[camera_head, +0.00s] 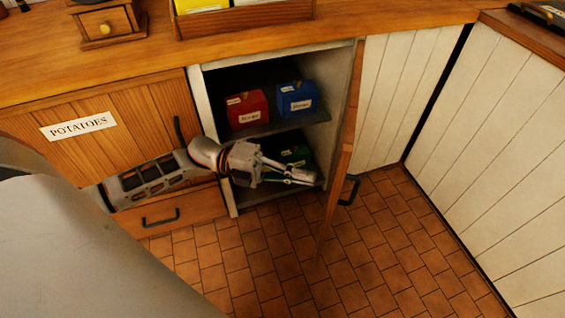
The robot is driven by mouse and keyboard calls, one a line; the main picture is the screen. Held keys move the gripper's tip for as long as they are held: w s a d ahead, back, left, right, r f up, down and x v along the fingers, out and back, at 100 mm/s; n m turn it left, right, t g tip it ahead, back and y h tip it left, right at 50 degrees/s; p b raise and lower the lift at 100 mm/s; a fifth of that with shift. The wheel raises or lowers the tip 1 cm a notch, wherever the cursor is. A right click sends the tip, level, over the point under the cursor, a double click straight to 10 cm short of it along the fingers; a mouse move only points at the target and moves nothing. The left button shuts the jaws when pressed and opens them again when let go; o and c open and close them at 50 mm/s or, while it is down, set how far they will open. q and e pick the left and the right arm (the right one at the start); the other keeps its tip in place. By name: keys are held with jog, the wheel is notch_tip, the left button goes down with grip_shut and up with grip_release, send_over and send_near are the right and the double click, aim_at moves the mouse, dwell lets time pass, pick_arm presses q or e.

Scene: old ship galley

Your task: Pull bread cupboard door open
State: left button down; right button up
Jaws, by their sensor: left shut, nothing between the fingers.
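The cupboard door (341,150) stands wide open, seen nearly edge-on, hinged at the right side of the cupboard opening. Its dark handle (349,190) is on the right-hand face, low down. My left gripper (304,177) is shut and empty, in front of the open cupboard's lower part and left of the door. It is apart from the handle. A red box (247,109) and a blue box (297,98) sit on the cupboard shelf (270,129). A green box (296,150) below is partly hidden behind my left gripper. My right gripper is not in view.
A closed wooden front labelled POTATOES (80,126) and a drawer (190,208) are left of the cupboard. The wooden counter (370,14) runs above. White panelling (500,130) stands at the right. The tiled floor (400,250) is clear.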

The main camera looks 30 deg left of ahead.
aim_at(341, 177)
pick_arm(q)
jog(key=shift+x, duration=1.75)
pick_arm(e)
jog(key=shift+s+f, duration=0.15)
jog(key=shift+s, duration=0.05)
